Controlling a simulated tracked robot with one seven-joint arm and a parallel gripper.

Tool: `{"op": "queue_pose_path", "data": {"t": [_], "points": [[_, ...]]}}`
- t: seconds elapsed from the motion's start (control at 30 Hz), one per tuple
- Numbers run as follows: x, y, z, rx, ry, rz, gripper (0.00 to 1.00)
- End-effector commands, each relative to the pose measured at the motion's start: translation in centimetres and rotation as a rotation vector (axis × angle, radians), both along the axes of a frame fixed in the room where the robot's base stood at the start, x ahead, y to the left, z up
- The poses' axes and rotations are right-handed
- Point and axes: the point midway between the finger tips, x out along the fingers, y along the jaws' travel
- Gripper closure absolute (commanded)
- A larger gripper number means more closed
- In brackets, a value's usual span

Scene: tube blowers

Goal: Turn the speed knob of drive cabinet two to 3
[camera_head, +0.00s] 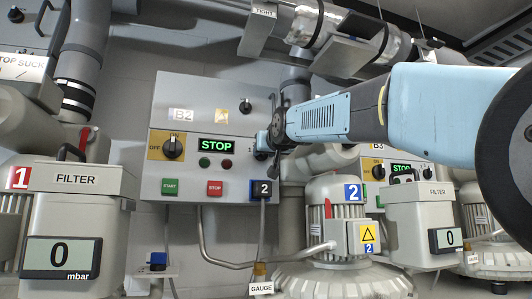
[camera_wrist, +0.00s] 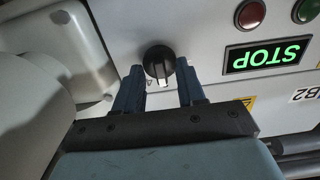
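Drive cabinet two (camera_head: 160,120) is a grey box labelled B2, with a green STOP display (camera_head: 216,145). The speed knob (camera_wrist: 158,62) is black with a white pointer mark and shows in the wrist view, where the picture is upside down. In the head view my gripper covers most of it at the cabinet's right side. My gripper (camera_wrist: 160,76) is open, with one blue finger on each side of the knob. The fingertips are close to the knob's sides; I cannot tell whether they touch. The scale numbers around the knob are not readable.
The cabinet also carries a yellow-backed OFF switch (camera_head: 173,147), green START (camera_head: 170,187) and red STOP (camera_head: 215,188) buttons. Below are blower two (camera_head: 338,193) and filter units (camera_head: 78,195). Pipes (camera_head: 300,25) run above my arm. Cabinet B3 (camera_head: 400,165) lies to the right behind it.

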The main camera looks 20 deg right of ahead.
Motion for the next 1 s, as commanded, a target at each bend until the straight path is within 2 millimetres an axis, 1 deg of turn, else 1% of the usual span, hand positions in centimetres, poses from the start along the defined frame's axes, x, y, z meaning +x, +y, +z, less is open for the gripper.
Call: {"op": "queue_pose_path", "data": {"t": [0.17,0.27,0.37,0.8,0.9,1.0], "points": [[-0.5,0.0,0.1,0.0,-0.002,0.0,0.61],[-1.5,0.0,0.2,0.0,-0.003,0.0,0.61],[-3.0,0.0,0.1,0.0,-0.003,0.0,0.61],[-10.6,0.0,0.0,0.0,-0.002,0.0,0.61],[-11.9,0.0,0.0,0.0,-0.002,0.0,0.61],[-12.9,0.0,0.0,0.0,-0.001,0.0,0.61]]}}
